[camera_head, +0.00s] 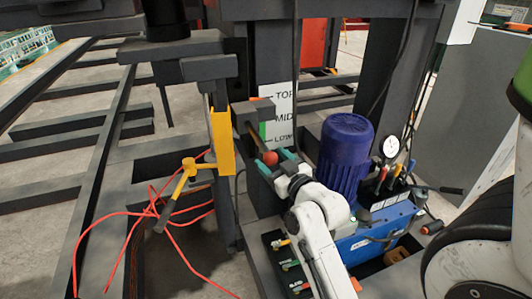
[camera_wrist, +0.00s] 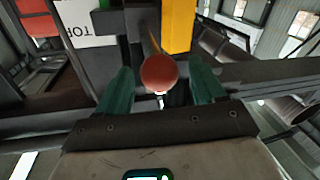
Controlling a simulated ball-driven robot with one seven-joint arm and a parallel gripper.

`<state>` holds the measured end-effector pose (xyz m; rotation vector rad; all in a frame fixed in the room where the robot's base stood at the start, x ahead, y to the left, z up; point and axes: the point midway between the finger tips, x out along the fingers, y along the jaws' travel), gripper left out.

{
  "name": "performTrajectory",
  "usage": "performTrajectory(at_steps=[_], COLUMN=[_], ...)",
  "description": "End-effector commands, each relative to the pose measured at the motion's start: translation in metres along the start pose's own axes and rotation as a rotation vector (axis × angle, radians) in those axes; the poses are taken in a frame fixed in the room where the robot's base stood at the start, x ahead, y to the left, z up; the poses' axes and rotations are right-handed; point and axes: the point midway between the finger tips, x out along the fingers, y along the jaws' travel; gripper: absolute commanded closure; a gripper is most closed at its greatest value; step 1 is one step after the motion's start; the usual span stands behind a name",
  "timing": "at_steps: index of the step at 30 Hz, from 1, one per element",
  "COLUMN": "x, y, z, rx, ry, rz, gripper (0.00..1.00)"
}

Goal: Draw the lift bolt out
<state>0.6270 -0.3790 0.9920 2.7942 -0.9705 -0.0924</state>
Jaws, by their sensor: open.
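The lift bolt shows as a red ball knob (camera_head: 270,158) on a brownish rod (camera_head: 255,134) that runs into a dark block (camera_head: 249,113) on the post. In the wrist view the red knob (camera_wrist: 159,72) sits between the tips of my two green fingers. My gripper (camera_head: 272,163) is open around the knob, with a visible gap on each side in the wrist view (camera_wrist: 160,88). The far end of the rod is hidden in the block. A white sign (camera_head: 281,108) with TOP, MID and LOW marks stands behind the block.
A yellow bracket (camera_head: 222,143) and a yellow-handled clamp (camera_head: 184,181) are left of the knob.

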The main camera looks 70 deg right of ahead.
Motion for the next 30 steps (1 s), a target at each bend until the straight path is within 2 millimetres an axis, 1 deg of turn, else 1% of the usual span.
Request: performTrajectory(at_steps=[1,3,7,12,19,30], x=[0.009,0.018,0.029,0.035,0.035,0.035], y=[0.001,0.001,0.0,0.0,0.0,0.0], z=[-0.002,-0.001,-0.001,0.0,0.0,0.0], rx=[0.0,0.0,0.0,-0.001,0.0,0.0], ry=[0.001,0.0,-0.001,-0.001,-0.001,-0.001], rz=[0.0,0.0,0.0,-0.001,-0.001,-0.001], gripper=[0.31,0.31,0.31,0.31,0.31,0.67])
